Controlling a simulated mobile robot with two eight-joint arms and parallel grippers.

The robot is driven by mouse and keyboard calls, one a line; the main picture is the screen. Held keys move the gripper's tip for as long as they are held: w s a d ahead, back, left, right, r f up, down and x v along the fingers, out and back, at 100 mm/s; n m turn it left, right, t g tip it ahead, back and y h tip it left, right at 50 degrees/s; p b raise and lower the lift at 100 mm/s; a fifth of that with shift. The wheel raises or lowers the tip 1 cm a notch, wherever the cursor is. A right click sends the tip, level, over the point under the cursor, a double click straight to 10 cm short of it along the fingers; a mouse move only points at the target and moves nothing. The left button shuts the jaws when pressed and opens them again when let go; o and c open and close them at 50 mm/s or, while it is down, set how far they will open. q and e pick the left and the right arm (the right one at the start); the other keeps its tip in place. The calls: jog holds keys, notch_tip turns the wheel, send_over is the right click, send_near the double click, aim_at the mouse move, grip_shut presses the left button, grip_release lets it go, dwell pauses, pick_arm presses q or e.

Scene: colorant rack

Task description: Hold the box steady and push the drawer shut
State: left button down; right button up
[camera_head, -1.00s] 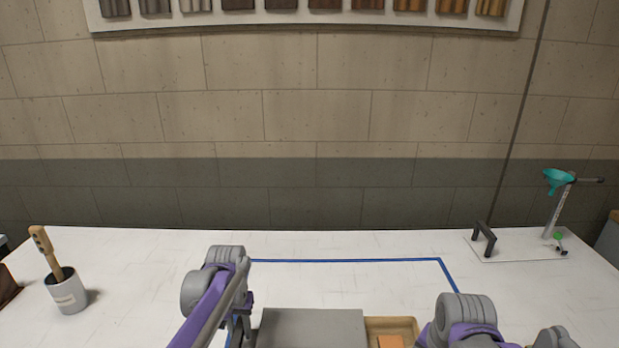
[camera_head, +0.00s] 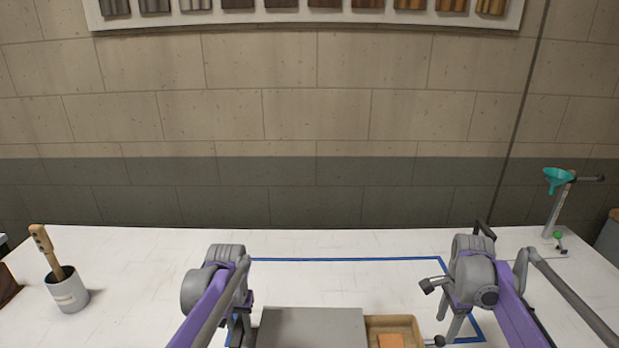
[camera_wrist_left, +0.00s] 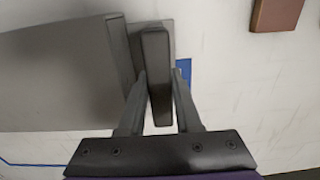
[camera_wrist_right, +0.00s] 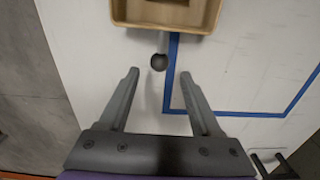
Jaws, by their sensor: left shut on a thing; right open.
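The grey box (camera_head: 312,328) sits at the bottom middle of the head view, and its grey side also shows in the left wrist view (camera_wrist_left: 60,75). The wooden drawer (camera_head: 405,320) sticks out from its right side, open, with an orange block (camera_head: 391,341) inside. Its dark round knob (camera_wrist_right: 158,62) faces my right gripper. My left gripper (camera_wrist_left: 156,82) is shut on the dark handle (camera_wrist_left: 156,50) at the box's left side. My right gripper (camera_wrist_right: 159,75) is open and empty, its fingertips just short of the knob and on either side of it.
Blue tape (camera_head: 345,260) outlines an area on the white table around the box. A cup with a wooden-handled tool (camera_head: 66,291) stands at the left. A stand with a teal funnel (camera_head: 557,180) is at the back right. The table behind the box is clear.

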aim_at(440, 337)
notch_tip(440, 337, down, 7)
jog(key=shift+f, duration=0.15)
dwell(0.4)
grip_shut()
jog(key=shift+a, duration=0.15)
dwell(0.7)
